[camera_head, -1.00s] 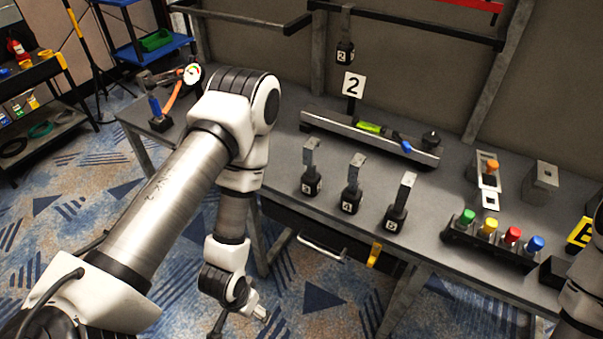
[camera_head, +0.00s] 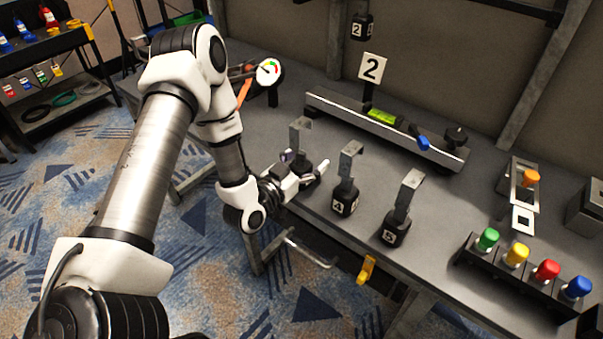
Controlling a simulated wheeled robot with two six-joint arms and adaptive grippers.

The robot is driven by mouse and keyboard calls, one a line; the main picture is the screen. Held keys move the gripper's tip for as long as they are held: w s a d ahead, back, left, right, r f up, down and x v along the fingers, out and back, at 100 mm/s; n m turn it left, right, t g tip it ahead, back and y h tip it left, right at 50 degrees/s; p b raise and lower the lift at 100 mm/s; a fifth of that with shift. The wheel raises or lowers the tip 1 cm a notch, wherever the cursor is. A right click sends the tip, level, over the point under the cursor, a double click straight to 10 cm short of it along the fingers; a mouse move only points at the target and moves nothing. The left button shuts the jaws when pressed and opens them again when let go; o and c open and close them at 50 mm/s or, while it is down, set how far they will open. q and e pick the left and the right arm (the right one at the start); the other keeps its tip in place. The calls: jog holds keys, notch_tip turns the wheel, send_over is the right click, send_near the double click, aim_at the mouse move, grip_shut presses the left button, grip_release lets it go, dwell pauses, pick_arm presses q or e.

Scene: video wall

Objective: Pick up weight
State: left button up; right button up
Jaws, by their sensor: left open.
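Three dark weights with upright metal hooks stand in a row along the front of the grey workbench. The left weight (camera_head: 301,133) is partly hidden by my left gripper. The middle weight (camera_head: 345,196), marked 4, and the right weight (camera_head: 396,228), marked 5, stand upright in plain view. My right gripper is out of view.
A gauge (camera_head: 268,72) stands at the back left. A rack of coloured knobs (camera_head: 514,266) is at right. A drawer handle (camera_head: 309,255) juts below the bench.

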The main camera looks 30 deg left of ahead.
pick_arm(q)
jog(key=shift+s+r, duration=0.15)
jog(key=shift+r, duration=0.05)
jog(key=shift+f, duration=0.1)
grip_shut()
